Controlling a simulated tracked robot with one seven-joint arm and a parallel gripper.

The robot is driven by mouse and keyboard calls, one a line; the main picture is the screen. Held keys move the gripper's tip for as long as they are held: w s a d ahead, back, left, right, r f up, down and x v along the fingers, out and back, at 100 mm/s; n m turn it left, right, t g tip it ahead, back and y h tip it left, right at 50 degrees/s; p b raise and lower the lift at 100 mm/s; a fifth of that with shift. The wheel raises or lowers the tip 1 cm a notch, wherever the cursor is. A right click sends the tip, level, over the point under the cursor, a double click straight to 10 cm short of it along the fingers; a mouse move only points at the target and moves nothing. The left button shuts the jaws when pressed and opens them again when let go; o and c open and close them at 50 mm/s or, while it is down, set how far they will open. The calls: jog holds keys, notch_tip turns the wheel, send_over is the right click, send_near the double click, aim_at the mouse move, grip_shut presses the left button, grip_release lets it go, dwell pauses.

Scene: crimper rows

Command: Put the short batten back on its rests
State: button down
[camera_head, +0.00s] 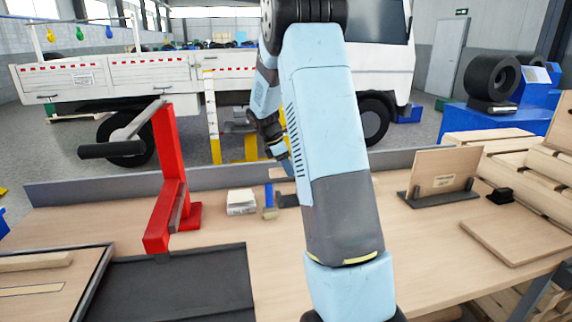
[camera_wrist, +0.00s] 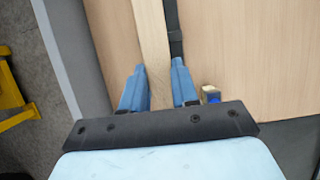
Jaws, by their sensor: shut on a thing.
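The short batten (camera_wrist: 152,40) is a pale wooden strip running up between the two blue fingers of my gripper (camera_wrist: 157,88) in the wrist view. The gripper is shut on it. In the head view my gripper (camera_head: 284,160) is partly hidden behind my arm, near the back of the bench. A pale wooden strip (camera_head: 283,174) shows beside it, partly covered by the arm. A dark piece (camera_head: 288,200) lies in front of it, and a dark strip (camera_wrist: 174,30) runs alongside the batten in the wrist view. I cannot tell whether these are the rests.
A red press (camera_head: 165,190) with a black handle stands left on the bench. A white box (camera_head: 241,202) and a blue-and-yellow item (camera_head: 269,203) stand near the gripper. A dark mat (camera_head: 190,285) lies front left. A panel stands in a black holder (camera_head: 440,198) at right.

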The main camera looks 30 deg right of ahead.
jog(key=shift+f, duration=4)
jog(key=c, duration=0.8)
grip_release()
jog(key=v, duration=1.3)
jog(key=shift+w+a+r, duration=0.1)
jog(key=shift+w+r, duration=0.05)
jog(key=shift+r, duration=0.15)
